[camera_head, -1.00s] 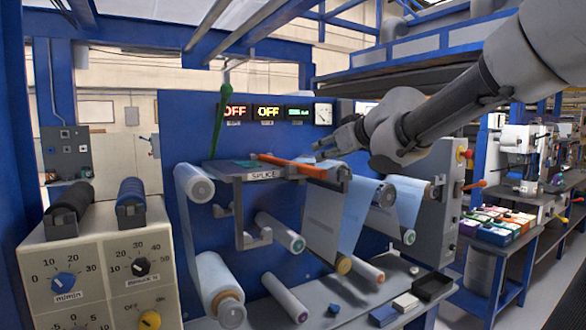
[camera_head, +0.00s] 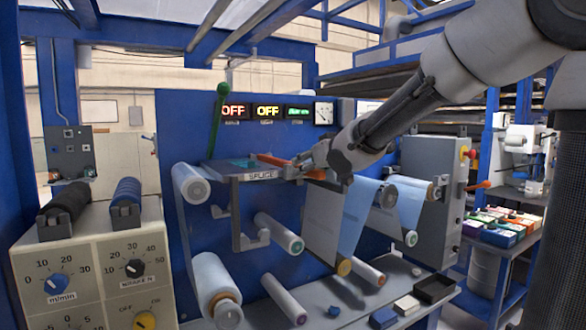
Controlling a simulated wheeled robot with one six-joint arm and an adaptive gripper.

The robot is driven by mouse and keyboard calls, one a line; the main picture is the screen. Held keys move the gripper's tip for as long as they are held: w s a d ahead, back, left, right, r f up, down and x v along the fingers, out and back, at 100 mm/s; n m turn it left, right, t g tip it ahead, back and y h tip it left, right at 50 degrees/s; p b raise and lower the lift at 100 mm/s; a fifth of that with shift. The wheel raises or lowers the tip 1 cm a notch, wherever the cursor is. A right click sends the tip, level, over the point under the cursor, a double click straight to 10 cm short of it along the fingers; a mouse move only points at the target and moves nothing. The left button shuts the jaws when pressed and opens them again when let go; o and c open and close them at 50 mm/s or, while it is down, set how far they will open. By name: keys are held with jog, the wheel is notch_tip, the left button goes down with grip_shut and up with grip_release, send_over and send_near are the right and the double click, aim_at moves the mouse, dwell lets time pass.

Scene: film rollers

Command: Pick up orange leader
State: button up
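The orange leader (camera_head: 273,160) is a narrow orange strip lying on the grey splice table (camera_head: 228,175), which carries a "SPLICE" label. A teal patch (camera_head: 243,163) lies to its left on the same table. My gripper (camera_head: 303,164) is at the right end of the strip, low over the right edge of the table. The fingers overlap that end of the strip in the picture, so contact is unclear. The gap between the fingertips is too small to make out.
A green-knobbed lever (camera_head: 219,130) rises at the table's back left. White film rollers (camera_head: 192,184) and hanging film (camera_head: 357,222) surround the table below and to the sides. A control box (camera_head: 100,265) with dials stands at front left. A black tray (camera_head: 435,289) sits lower right.

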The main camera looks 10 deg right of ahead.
jog(key=shift+w+a+f, duration=0.15)
jog(key=shift+w+f, duration=0.1)
jog(key=shift+w, duration=0.25)
grip_shut()
jog(key=shift+r, duration=0.15)
